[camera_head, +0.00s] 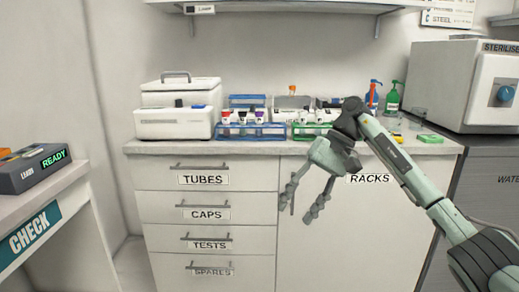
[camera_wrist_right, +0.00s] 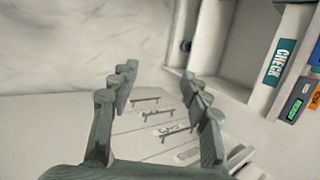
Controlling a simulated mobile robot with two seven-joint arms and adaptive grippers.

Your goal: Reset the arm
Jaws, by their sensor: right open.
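My right arm (camera_head: 405,170) comes in from the right in the head view. Its gripper (camera_head: 302,207) is open and empty, hanging in front of the cabinet near the line between the drawers and the RACKS door. In the right wrist view the two fingers (camera_wrist_right: 158,105) are spread apart with nothing between them, and the drawer fronts (camera_wrist_right: 160,125) show beyond. My left gripper is not in either view.
A counter (camera_head: 240,148) holds a white lidded box (camera_head: 175,122), a blue tube rack (camera_head: 250,133), a green rack (camera_head: 305,134) and bottles (camera_head: 392,100). A steriliser (camera_head: 465,90) stands right. A READY device (camera_head: 38,168) sits left.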

